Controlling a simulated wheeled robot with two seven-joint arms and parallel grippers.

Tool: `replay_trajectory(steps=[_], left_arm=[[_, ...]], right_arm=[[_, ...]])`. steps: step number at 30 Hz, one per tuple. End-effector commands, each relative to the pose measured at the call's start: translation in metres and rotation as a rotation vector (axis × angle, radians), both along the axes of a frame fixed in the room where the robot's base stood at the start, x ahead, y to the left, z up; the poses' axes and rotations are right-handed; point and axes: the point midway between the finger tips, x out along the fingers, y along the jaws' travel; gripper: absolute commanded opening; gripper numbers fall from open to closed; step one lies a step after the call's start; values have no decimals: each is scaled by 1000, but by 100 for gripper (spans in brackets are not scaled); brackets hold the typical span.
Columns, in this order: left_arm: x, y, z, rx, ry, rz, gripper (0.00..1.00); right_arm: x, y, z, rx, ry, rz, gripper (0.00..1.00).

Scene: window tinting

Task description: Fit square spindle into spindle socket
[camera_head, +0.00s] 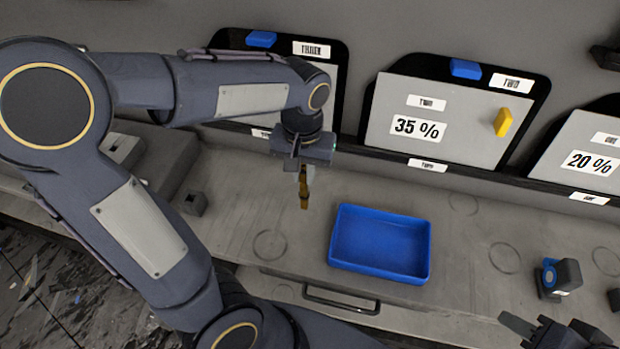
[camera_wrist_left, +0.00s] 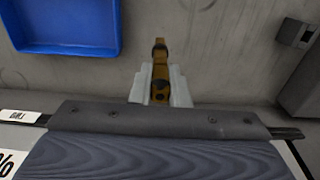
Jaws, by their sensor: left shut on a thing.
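A narrow yellow-brown piece, which looks like the square spindle (camera_head: 304,190), hangs down from my left gripper (camera_head: 303,172) above the worktop. In the left wrist view the same spindle (camera_wrist_left: 160,70) sits between the pale fingers of my left gripper (camera_wrist_left: 160,88), which are shut on it. A small grey block with a dark square opening, possibly the spindle socket (camera_head: 194,204), stands on the worktop to the left of the gripper, apart from the spindle. It also shows in the left wrist view (camera_wrist_left: 290,33). My right gripper (camera_head: 548,332) is partly cut off at the bottom right; its jaw state is unclear.
A blue tray (camera_head: 428,262) stands empty right of the spindle. Labelled panels, one marked 35 % (camera_head: 440,125), lean along the back. A dark and blue device (camera_head: 568,272) stands at the right.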

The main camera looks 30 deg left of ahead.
Motion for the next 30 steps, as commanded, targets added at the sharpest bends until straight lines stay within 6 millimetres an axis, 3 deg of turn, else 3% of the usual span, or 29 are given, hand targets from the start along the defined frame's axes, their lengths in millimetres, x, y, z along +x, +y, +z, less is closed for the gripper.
replay_trajectory(steps=[9, 15, 28, 29, 30], left_arm=[[23, -1, -28, 1, 2, 0, 0], [22, -1, -55, 0, 1, 0, 0], [22, -1, -62, -1, -1, 0, 0], [22, -1, -61, -1, -1, 0, 18], [22, -1, -60, -1, -1, 0, 23]], right_arm=[[0, 0, 2, 0, 0, 0, 36], [0, 0, 1, 0, 0, 0, 36], [0, 0, -4, 0, 0, 0, 36], [0, 0, -3, 0, 0, 0, 36], [0, 0, -2, 0, 0, 0, 36]])
